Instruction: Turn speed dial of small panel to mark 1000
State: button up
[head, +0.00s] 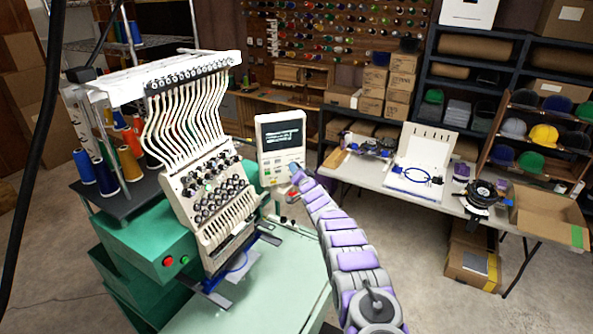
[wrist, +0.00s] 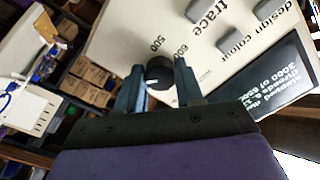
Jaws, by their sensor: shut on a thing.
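The small panel (head: 272,165) stands beside the embroidery machine in the head view, with a dark screen and light keys. In the wrist view its pale face (wrist: 130,30) is tilted and fills the top. The black round speed dial (wrist: 159,72) sits between the two fingers of my gripper (wrist: 160,85), which is shut on it. The printed numbers 500 and 600 show beside the dial; a mark 1000 is not visible. A small pale line shows on the dial. In the head view my gripper (head: 296,176) is at the panel's lower right; the dial is hard to make out there.
The panel's grey keys (wrist: 200,38) and screen (wrist: 275,85) lie right of the dial in the wrist view. The green and white embroidery machine (head: 205,190) stands left of my arm. A white table (head: 400,182) with hoops and an open cardboard box (head: 550,213) is at the right.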

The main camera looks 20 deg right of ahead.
jog(key=shift+d+r+m, duration=0.1)
jog(key=shift+d+m, duration=0.05)
jog(key=shift+m, duration=0.35)
jog(key=o, duration=0.9)
jog(key=shift+s, duration=0.1)
jog(key=shift+o, duration=0.7)
jog(key=shift+d, duration=0.1)
jog(key=shift+s+a, duration=0.1)
jog(key=shift+a, duration=0.1)
jog(key=s+b, duration=0.2)
jog(key=s, duration=1.5)
jog(key=shift+a+b, duration=0.35)
jog(key=shift+b, duration=0.05)
